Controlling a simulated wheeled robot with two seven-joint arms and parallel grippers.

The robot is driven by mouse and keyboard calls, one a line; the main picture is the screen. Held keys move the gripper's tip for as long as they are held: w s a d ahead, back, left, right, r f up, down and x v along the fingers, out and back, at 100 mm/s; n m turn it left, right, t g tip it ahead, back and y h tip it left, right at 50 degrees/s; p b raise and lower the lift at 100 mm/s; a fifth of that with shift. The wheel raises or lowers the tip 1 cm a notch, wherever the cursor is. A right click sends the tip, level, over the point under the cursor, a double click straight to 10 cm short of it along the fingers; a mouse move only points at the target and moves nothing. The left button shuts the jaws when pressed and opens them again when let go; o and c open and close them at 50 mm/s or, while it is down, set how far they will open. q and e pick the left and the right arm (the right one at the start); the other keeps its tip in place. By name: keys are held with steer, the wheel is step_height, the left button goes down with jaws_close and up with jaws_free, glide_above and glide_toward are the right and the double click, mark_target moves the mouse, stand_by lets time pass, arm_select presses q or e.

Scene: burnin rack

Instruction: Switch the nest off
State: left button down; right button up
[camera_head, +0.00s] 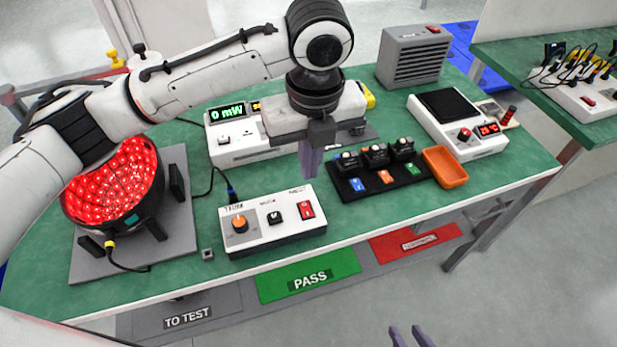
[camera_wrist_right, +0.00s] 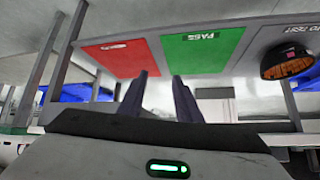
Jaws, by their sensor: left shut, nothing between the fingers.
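The white control box (camera_head: 268,222) stands at the front middle of the green bench in the head view. It carries an orange knob (camera_head: 239,223), a black toggle (camera_head: 275,217) and a red rocker switch (camera_head: 306,209) under a label that appears to read NEST. My left gripper (camera_head: 309,174) points down, shut and empty, above and behind the red rocker, apparently not touching it. The rocker's position is too small to tell. A round lamp (camera_head: 115,185) glows red on a grey plate at the left. My right gripper (camera_head: 411,338) is open and empty below the bench's front edge; its spread fingers show in the right wrist view (camera_wrist_right: 161,98).
A meter (camera_head: 222,153) reading 0 mW stands behind. A black tray (camera_head: 350,190) of small modules, an orange dish (camera_head: 444,167) and a hot plate (camera_head: 473,147) stand to the right. Green PASS (camera_head: 330,265) and red (camera_head: 420,236) areas lie below the front edge.

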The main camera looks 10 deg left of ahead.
arm_select(q)
steer(key=shift+r, duration=0.55)
arm_select(e)
steer(key=c, duration=0.3)
jaws_close()
arm_select(q)
steer(key=s+d+f+n+h, duration=0.55)
steer(key=s+f+n, duration=0.25)
steer(key=f+n, duration=0.2)
steer(key=s+a+f+n+t+y, duration=0.1)
steer(key=s+a+f+n+y, duration=0.1)
steer(key=s+a+f+n, duration=0.55)
steer(key=s+a+f+n+t+y, duration=0.2)
steer(key=s+a+f+n, duration=0.15)
steer(key=a+n, duration=0.7)
step_height(320, 180, down, 11)
steer(key=w+d+t+h, duration=0.1)
steer(key=w+d+t, duration=0.1)
steer(key=d+t, duration=0.1)
steer(key=shift+t, duration=0.7)
